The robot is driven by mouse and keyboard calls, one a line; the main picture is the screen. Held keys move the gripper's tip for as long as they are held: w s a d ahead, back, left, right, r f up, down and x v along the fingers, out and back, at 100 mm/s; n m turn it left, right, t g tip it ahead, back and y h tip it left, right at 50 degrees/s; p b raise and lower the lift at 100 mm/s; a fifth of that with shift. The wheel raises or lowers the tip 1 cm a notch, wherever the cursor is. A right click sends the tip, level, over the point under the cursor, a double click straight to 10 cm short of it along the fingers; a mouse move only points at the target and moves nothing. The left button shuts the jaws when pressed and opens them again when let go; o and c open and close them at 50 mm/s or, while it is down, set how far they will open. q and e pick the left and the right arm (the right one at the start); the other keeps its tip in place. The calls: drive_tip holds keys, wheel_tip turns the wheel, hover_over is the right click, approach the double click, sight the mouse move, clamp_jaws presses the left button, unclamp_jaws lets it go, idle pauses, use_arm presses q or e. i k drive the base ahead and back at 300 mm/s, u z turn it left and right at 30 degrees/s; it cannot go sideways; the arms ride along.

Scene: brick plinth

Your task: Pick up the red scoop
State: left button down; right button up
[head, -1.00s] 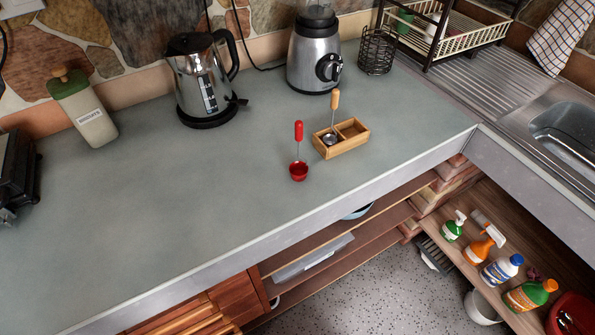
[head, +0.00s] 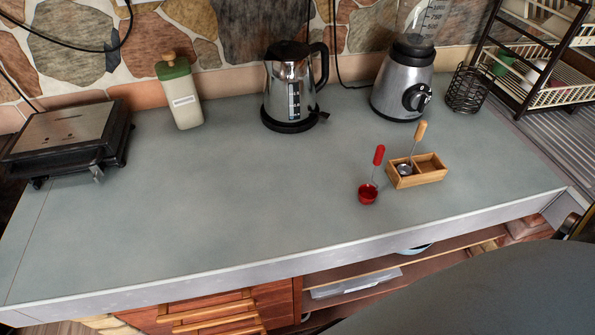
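The red scoop (head: 368,194) stands on the grey counter (head: 240,190), right of the middle. Its bowl rests on the counter and its red handle points up, tilted slightly right. Just right of it is a small wooden box (head: 431,174) with two compartments. A metal scoop with a light wooden handle (head: 420,132) stands in the box's left compartment. Neither of my grippers shows in the head view, so I cannot see whether they are open or shut.
Behind stand a kettle (head: 289,88), a blender (head: 402,90), a wire basket (head: 467,90) and a green-lidded bottle (head: 181,95). A grill (head: 65,138) sits at left, a dish rack (head: 545,95) at far right. The counter's middle and front are clear. A dark rounded shape fills the lower right.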

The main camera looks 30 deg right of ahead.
sight(367, 192)
drive_tip(key=u, duration=0.95)
drive_tip(key=k, duration=0.55)
drive_tip(key=z, duration=1.35)
